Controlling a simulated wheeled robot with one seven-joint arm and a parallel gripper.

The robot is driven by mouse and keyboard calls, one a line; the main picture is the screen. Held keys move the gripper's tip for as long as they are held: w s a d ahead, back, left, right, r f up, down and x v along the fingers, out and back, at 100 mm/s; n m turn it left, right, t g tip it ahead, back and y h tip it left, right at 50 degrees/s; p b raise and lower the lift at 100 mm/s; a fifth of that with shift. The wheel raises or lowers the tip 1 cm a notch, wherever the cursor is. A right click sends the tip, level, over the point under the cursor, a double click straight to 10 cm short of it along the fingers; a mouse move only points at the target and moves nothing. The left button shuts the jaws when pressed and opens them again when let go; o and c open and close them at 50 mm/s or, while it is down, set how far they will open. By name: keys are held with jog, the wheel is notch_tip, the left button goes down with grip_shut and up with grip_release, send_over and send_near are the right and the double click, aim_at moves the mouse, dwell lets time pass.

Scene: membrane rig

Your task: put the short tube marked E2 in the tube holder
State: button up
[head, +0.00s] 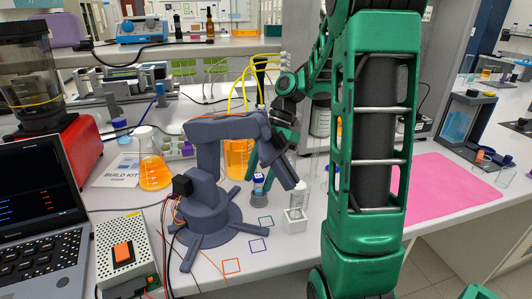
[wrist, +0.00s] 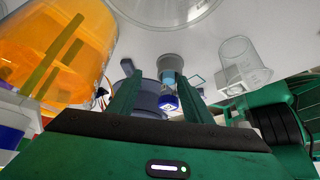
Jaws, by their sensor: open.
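Any E2 mark is too small to read. My gripper (head: 259,172) is open, pointing down at this tube, partly hidden by the small arm. In the wrist view my gripper (wrist: 158,95) has its two green fingers apart, and I cannot tell whether they touch the tube. A white square block (head: 295,220), likely the tube holder, stands to the right with a clear upright piece above it.
The small blue-grey arm (head: 209,208) stands close in front. Flasks of orange liquid (head: 154,172) stand to the left and behind. A clear beaker (wrist: 242,64) is near my gripper in the wrist view. Coloured squares mark the bench in front. A pink mat (head: 450,190) lies right.

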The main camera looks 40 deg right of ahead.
jog(key=s+d+r, duration=0.1)
jog(key=d+r, duration=0.2)
jog(key=r, duration=0.6)
jog(key=shift+s, duration=0.25)
jog(key=shift+t, duration=0.3)
